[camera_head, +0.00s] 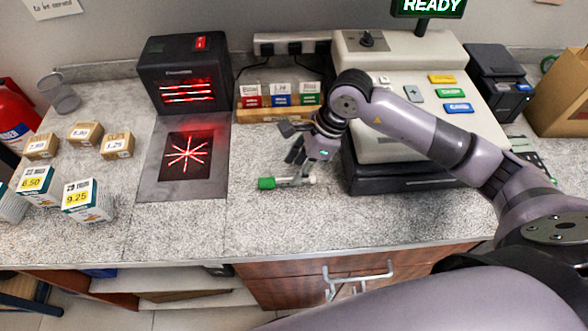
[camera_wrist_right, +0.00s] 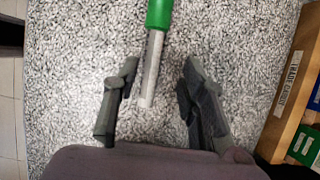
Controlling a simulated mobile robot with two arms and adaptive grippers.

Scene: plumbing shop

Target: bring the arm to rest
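My right arm reaches in from the right over the counter in the head view. Its right gripper (camera_head: 297,157) points down above the counter, left of the cash register. In the right wrist view the gripper (camera_wrist_right: 157,80) is open, with its two dark fingers well apart. A green-capped stick (camera_head: 284,182) with a pale shaft lies on the counter close to the gripper. In the wrist view the stick (camera_wrist_right: 152,65) shows beyond and between the fingers, with space on both sides. My left gripper is not in view.
The cream cash register (camera_head: 398,150) stands right of the gripper. A wooden card tray (camera_head: 262,116) is behind it. A black scanner (camera_head: 188,104) with a scan plate (camera_head: 152,182) and several priced boxes (camera_head: 89,200) are left. The counter front is clear.

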